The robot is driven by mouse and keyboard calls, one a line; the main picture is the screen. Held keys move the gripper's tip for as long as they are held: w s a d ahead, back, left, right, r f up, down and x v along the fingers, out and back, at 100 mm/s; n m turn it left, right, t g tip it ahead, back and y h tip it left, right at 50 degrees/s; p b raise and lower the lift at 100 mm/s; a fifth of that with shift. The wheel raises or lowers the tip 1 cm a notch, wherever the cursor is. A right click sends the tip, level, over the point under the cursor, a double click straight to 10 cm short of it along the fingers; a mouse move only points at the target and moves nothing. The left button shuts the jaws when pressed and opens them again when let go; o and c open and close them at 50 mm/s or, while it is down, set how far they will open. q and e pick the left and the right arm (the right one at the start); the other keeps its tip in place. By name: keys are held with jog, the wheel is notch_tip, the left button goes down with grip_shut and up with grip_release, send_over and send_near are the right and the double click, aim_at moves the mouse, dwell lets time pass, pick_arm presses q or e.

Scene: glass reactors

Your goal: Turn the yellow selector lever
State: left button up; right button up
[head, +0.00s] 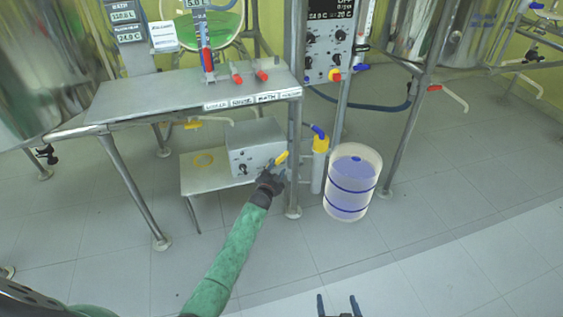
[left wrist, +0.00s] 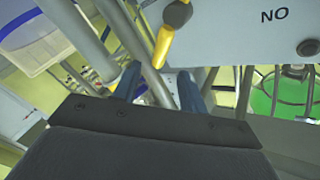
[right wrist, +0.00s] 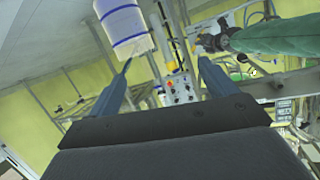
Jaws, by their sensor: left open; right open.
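The yellow selector lever (head: 281,158) is on the front of a grey control box (head: 254,152) on a low shelf under the bench. My left gripper (head: 272,177) is open just in front of that box, close below the lever. In the left wrist view the yellow lever (left wrist: 163,42) hangs from a dark hub on a panel marked "NO". Its lower end shows between the two open fingertips (left wrist: 157,72); I cannot tell whether they touch it. My right gripper (head: 340,306) is open and empty at the bottom of the head view, well away from the box.
A bucket of bluish liquid (head: 352,183) stands on the floor right of the box. The steel bench (head: 190,92) overhangs the box. The front floor is clear.

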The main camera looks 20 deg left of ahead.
aim_at(282, 158)
pick_arm(q)
jog(key=w, duration=0.6)
jog(key=shift+b, duration=0.35)
pick_arm(e)
jog(key=w+r+t, duration=0.3)
jog(key=r, duration=0.6)
jog(key=shift+y, duration=0.4)
jog(key=shift+a+r, duration=0.1)
pick_arm(q)
grip_shut()
